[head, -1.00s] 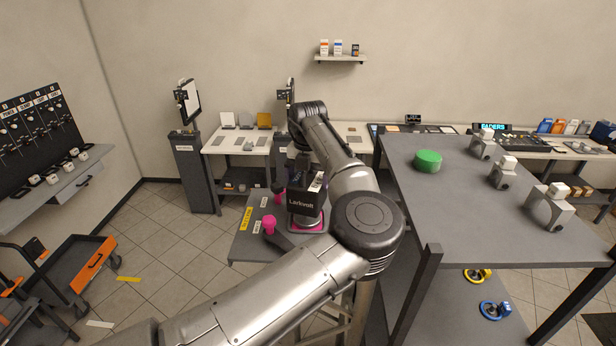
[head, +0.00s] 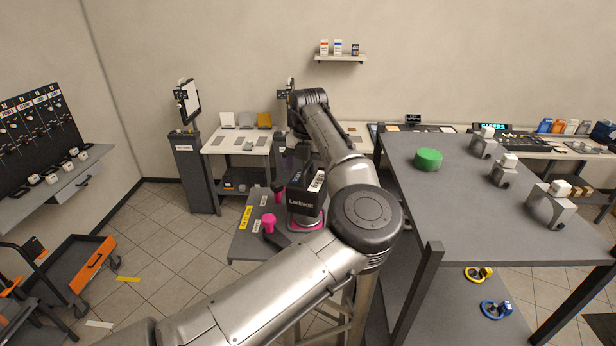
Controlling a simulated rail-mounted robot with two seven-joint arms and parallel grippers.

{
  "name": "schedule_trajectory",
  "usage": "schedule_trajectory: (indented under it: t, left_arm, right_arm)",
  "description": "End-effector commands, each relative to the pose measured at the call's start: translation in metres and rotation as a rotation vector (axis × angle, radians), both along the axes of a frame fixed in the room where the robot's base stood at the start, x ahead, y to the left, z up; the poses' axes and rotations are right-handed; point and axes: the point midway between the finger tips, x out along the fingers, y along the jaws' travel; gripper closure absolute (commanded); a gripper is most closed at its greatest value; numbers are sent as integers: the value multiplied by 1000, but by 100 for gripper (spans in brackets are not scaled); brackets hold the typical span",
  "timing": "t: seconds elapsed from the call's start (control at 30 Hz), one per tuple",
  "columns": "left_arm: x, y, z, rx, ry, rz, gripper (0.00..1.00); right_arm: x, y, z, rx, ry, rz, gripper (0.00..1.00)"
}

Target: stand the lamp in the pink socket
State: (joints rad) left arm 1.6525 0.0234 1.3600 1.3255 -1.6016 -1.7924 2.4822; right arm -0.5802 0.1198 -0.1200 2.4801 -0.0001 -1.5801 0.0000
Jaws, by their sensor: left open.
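The lamp (head: 304,203), a dark box-shaped body marked "Larkvolt" with a white label, is at the low grey table in the middle. Its silver lower end is at the pink socket (head: 293,225), whose pink shows around it. The lamp looks slightly tilted; I cannot tell how fully it is seated. My left gripper (head: 292,164) is open, just above and behind the lamp, partly hidden by my forearm and the lamp. Whether it touches the lamp is unclear. My right gripper is not in view.
A large grey table (head: 450,205) to the right bears a green disc (head: 428,159) and grey clamps (head: 549,206). An orange-edged cart (head: 83,265) is at left. Floor between is mostly clear.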

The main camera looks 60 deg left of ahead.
Motion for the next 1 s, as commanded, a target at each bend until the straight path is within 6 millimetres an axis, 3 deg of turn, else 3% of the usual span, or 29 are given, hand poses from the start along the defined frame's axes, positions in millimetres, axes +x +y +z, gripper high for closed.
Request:
schedule_trajectory:
  t: [0.13, 0.5, 0.7, 1.0]
  left_arm:
    - [0, 1, 28, 2, -4, 1, 0]
    - [0, 1, 94, 1, -2, 0, 0]
    - [0, 0, 111, 1, -3, -1, 0]
    - [0, 0, 116, 1, -2, 1, 0]
  right_arm:
    - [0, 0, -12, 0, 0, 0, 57]
    - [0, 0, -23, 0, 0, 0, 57]
    - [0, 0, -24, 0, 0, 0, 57]
    - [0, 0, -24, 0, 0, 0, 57]
